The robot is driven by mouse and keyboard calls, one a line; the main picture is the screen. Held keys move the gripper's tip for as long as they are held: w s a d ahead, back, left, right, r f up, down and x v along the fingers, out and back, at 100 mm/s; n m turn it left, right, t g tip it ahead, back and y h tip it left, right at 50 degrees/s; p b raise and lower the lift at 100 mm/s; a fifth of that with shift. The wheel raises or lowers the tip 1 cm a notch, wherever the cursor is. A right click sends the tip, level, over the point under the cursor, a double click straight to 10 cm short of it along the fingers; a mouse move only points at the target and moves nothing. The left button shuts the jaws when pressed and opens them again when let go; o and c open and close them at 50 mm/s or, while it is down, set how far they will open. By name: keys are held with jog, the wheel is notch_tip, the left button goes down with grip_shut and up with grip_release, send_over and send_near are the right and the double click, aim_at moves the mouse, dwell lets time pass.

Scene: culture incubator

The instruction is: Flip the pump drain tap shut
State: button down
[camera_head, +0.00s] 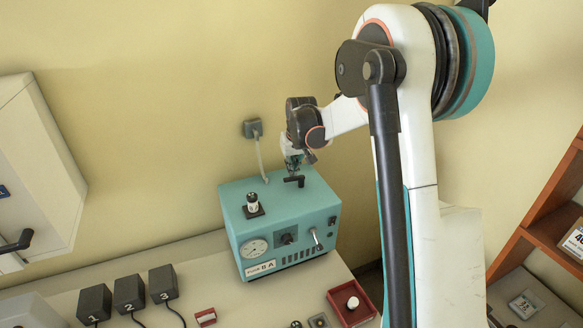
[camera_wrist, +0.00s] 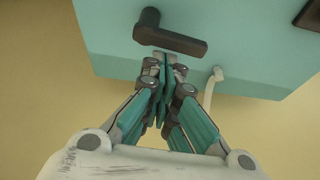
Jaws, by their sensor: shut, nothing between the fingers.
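The pump is a teal box (camera_head: 262,222) on the bench, with a gauge, a dark knob and a metal toggle lever on its front. A black lever handle, which looks like the drain tap (camera_head: 299,181), sits on its top near the back. In the wrist view the tap (camera_wrist: 170,39) lies across the picture, its pivot end at left and its arm reaching right. My gripper (camera_wrist: 165,62) is shut and empty, its fingertips beside the tap's arm on the near side. Whether they touch it is unclear. In the head view my gripper (camera_head: 293,168) is just above the pump's top.
A black-and-white knob (camera_head: 253,204) stands on the pump's top. A pale cable (camera_head: 261,158) runs from a wall socket (camera_head: 252,128) behind the pump. Numbered black blocks (camera_head: 129,293) and a red tray (camera_head: 338,292) sit on the bench. A wooden shelf (camera_head: 545,200) is at right.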

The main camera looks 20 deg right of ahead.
jog(key=v, duration=1.1)
jog(key=shift+s+r, duration=0.2)
jog(key=shift+r, duration=0.15)
